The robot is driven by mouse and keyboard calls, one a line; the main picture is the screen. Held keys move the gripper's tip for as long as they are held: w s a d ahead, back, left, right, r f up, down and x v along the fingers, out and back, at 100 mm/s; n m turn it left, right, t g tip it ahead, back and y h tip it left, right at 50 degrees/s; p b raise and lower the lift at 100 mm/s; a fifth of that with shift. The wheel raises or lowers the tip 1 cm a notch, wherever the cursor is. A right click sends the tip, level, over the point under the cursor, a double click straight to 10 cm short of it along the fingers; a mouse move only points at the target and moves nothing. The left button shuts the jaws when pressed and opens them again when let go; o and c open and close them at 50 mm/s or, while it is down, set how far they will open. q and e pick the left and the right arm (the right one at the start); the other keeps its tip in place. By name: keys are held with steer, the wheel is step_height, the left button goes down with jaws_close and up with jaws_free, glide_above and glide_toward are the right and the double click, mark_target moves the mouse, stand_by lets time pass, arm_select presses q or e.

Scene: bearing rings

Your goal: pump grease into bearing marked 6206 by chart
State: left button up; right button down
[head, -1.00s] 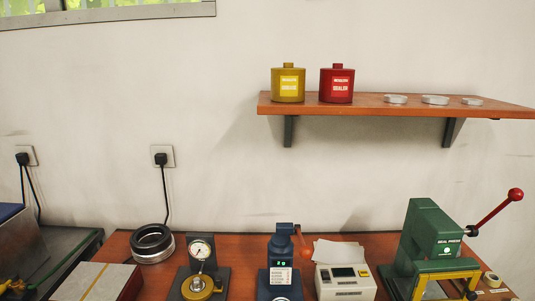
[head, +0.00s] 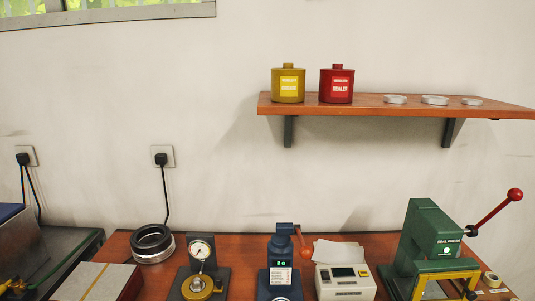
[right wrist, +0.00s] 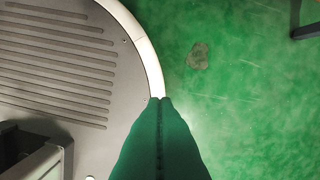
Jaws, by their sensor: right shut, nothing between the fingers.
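My right gripper (right wrist: 161,100) shows only in the right wrist view, its green fingers shut and empty above the green floor. My left gripper is in no view. A stack of dark and silver rings (head: 152,244) lies at the bench's back left. No marking 6206 can be read, and the front of the bench is cut off.
A dial gauge stand (head: 201,262), a white printer-like box (head: 344,280) and a green seal press (head: 436,243) stand along the bench (head: 225,243). A shelf (head: 380,107) above holds yellow (head: 288,85) and red (head: 337,86) canisters and several flat discs.

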stand_by(0.4)
steer(key=w+a+r+t+p, duration=0.1)
steer(key=w+a+r+p, duration=0.1)
steer(key=w+r, duration=0.6)
steer(key=w+a+r+t+p, duration=0.1)
steer(key=w+a+r+p, duration=0.15)
steer(key=w+r, duration=0.5)
steer(key=w+a+r+t+y+p, duration=0.15)
steer(key=w+r, duration=0.25)
steer(key=r, duration=0.6)
steer(key=w+a+r+t+p, duration=0.1)
steer(key=w+a+r, duration=0.15)
steer(key=r, duration=0.65)
steer(key=w+a+r+t+y+p, duration=0.1)
steer(key=w+r, duration=0.4)
steer(key=r, duration=0.5)
steer(key=w+a+r+n+t+y, duration=0.1)
steer(key=w+a+r+t, duration=0.25)
steer(key=w+r, duration=0.2)
steer(key=w+a+r+t+y, duration=0.2)
steer(key=w+a+r+t, duration=0.1)
steer(key=w+r+t, duration=0.25)
steer(key=w+d+r+m+t+h, duration=0.2)
steer(key=w+r+m+t+h, duration=0.3)
steer(key=r, duration=0.5)
steer(key=shift+m+t+h+p, duration=0.4)
steer(key=shift+t+h, duration=0.35)
steer(key=shift+h, duration=0.1)
